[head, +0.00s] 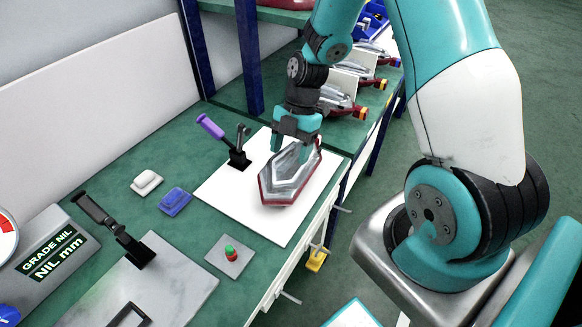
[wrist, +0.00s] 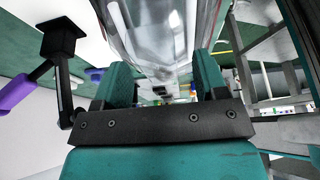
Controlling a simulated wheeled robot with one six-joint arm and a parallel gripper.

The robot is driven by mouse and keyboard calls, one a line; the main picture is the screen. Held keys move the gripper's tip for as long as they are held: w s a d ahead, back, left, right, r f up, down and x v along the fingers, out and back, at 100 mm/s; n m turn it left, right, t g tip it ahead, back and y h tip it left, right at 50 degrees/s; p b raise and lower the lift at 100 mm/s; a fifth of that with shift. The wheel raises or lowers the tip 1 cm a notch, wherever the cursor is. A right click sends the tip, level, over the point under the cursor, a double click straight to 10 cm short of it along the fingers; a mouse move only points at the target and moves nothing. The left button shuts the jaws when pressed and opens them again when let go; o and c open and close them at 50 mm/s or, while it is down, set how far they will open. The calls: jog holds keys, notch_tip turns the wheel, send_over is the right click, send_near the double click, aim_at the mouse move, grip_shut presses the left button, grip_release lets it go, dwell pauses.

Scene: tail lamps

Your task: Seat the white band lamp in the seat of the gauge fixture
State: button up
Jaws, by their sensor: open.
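A tail lamp (head: 287,180) with a clear silvery middle and a dark red rim is on a white board (head: 224,191) on the green bench. I cannot make out a white band on it. My gripper (head: 296,148) is over its far end, pointing down. In the wrist view, the open fingers of my gripper (wrist: 163,85) stand either side of the glossy lamp body (wrist: 155,35). A purple-handled clamp (head: 238,158) stands on the board left of the lamp. The lamp and gripper hide any seat beneath.
At the front left are a grey plate (head: 185,285) with a black-handled clamp (head: 137,250) and a display (head: 48,258) reading "GRADE NIL, NIL mm". More lamps (head: 345,105) lie behind.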

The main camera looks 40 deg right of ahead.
dwell(0.3)
grip_shut()
jog(key=shift+r, duration=0.1)
notch_tip(320, 180, up, 20)
dwell(0.5)
